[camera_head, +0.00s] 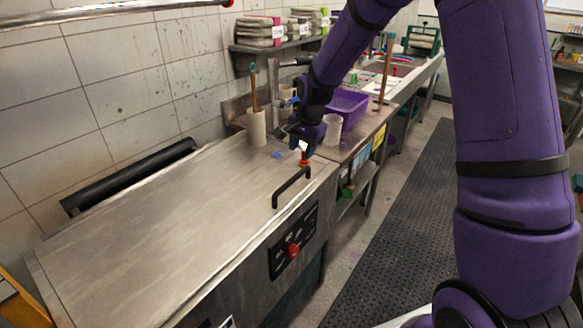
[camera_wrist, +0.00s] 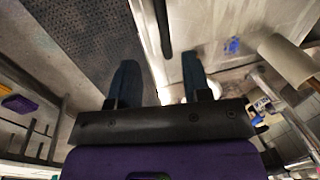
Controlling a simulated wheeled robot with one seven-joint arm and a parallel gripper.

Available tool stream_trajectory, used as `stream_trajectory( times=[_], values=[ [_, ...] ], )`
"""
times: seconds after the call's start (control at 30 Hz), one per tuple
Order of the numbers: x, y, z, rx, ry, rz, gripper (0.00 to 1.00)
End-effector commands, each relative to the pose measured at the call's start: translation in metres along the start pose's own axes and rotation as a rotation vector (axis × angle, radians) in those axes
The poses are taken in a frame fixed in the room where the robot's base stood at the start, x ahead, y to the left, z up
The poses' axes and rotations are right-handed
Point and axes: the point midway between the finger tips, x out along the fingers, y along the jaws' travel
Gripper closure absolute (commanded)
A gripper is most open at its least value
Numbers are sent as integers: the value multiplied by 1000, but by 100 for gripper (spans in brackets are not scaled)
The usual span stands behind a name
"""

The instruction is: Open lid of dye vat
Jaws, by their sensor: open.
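The dye vat is a long steel tank, and its flat steel lid (camera_head: 170,210) lies shut on top. A black bar handle (camera_head: 291,187) stands near the lid's right front edge. In the wrist view the dark handle bar (camera_wrist: 162,28) shows beyond the fingertips, in line with the gap between them. My gripper (camera_head: 303,146) hangs over the far right end of the lid, behind the handle and apart from it. Its two fingers are spread and empty in the wrist view (camera_wrist: 158,75). My wrist partly hides the fingers in the head view.
A tan cylinder (camera_head: 256,128) stands at the lid's back corner. A black control panel with a red knob (camera_head: 293,250) is on the vat's front. A purple bin (camera_head: 348,108) and a clear beaker (camera_head: 332,129) stand on the counter beyond. A dark floor mat (camera_head: 390,220) lies right.

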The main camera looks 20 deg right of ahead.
Motion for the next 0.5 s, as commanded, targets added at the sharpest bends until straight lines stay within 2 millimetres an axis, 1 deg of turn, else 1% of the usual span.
stream_trajectory(
  times=[0.17, 0.27, 0.5],
  values=[
    [13, -1, -1, 10, -4, 1, 56],
    [26, -1, 0, 9, -5, 2, 56],
    [69, -1, 0, 8, -5, 2, 56]
  ],
)
